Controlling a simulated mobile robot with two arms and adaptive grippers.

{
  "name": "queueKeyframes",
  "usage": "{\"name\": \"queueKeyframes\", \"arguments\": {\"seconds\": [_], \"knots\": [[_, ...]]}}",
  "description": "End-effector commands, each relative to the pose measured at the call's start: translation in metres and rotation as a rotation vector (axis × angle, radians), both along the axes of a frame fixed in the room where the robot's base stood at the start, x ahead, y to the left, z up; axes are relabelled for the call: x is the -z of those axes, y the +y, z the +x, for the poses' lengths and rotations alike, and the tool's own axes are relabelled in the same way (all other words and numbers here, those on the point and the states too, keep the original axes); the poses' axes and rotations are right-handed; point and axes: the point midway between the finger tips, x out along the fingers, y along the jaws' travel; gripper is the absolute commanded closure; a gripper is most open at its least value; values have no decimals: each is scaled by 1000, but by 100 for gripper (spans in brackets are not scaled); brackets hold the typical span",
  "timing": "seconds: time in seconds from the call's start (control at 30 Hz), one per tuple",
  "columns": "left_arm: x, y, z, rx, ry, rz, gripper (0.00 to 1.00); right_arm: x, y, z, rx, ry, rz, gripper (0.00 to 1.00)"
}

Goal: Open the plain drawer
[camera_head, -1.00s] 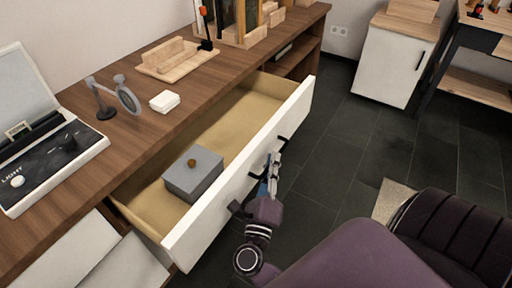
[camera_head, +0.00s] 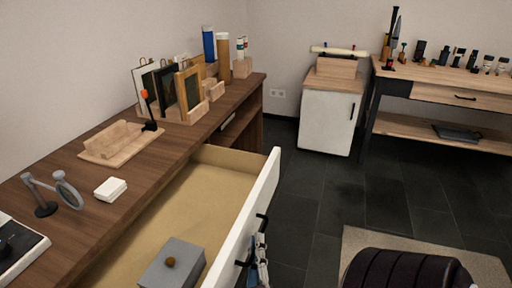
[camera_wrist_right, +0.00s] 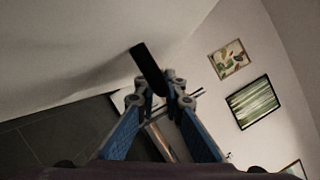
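The drawer with a plain white front (camera_head: 246,218) stands pulled well out from under the brown wooden desktop (camera_head: 150,184). Its tan inside shows, with a grey lidded box (camera_head: 172,266) in it. A black handle (camera_head: 262,224) sits on the outside of the front. My right gripper (camera_head: 258,250) is at this handle, low in the head view. In the right wrist view the blue fingers (camera_wrist_right: 160,92) close around the dark handle bar (camera_wrist_right: 148,68), beside the pale drawer front (camera_wrist_right: 90,50). My left gripper is not in view.
On the desktop are a white block (camera_head: 110,189), a magnifier stand (camera_head: 67,193), a wooden tray (camera_head: 120,143) and picture frames (camera_head: 186,90). A dark chair (camera_head: 405,270) stands at the lower right. The dark floor (camera_head: 320,200) right of the drawer is clear.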

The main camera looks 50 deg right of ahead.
Motion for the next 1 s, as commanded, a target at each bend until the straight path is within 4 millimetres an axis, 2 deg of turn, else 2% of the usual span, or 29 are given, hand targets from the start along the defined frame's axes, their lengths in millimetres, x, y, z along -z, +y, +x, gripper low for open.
{"name": "queueKeyframes", "arguments": {"seconds": [0.33, 0.47, 0.8, 1.0], "knots": [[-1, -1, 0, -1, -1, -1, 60, 1, 1, -1, -1, 1, 1, 84], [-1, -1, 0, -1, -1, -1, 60, 4, 9, -8, 0, 4, 2, 84], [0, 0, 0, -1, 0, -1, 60, 19, 59, -53, -1, 6, 3, 84], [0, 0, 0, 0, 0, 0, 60, 25, 81, -73, -2, 5, 3, 84]]}}
